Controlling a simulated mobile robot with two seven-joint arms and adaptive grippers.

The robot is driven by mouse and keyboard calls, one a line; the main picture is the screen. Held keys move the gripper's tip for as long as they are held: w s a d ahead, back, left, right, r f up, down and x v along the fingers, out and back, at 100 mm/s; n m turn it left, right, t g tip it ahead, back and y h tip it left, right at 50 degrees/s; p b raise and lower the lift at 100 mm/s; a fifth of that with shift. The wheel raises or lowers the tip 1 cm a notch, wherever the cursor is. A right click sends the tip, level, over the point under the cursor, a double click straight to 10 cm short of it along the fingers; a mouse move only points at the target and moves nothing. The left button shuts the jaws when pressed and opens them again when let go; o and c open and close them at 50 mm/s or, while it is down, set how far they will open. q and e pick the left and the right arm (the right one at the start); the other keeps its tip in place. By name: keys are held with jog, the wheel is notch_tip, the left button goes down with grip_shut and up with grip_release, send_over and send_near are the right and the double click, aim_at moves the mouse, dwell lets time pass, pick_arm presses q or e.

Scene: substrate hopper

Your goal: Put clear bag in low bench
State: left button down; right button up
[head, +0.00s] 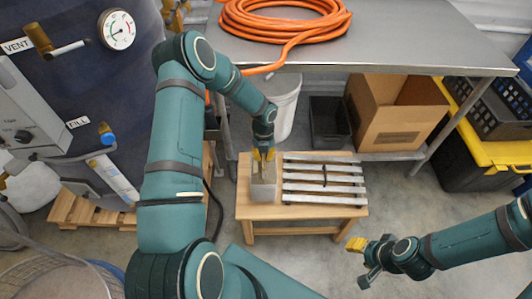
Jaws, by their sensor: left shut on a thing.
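The low bench (300,212) is a small wooden bench in the middle of the head view. A clear bag (263,188) with pale contents is at the left part of its top. My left gripper (263,164), with yellow fingers, reaches down from above and is shut on the bag's upper part. The bag looks upright, and I cannot tell whether its base touches the bench top. My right gripper (357,244), also yellow-tipped, is apart from the bench, to its lower right. Its jaw opening does not show clearly.
A metal slatted rack (324,186) covers the bench's right part. Behind stands a steel table (400,52) with a coiled orange hose (284,14). A cardboard box (392,122), a dark bin (329,122) and a white bucket (284,105) are under it. A dark tank (75,90) stands left.

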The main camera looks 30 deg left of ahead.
pick_arm(q)
jog(key=shift+w+f+b, duration=0.1)
jog(key=shift+f+b, duration=0.4)
jog(key=shift+f, duration=1.45)
jog(key=shift+r, duration=0.1)
jog(key=c, duration=1.3)
grip_release()
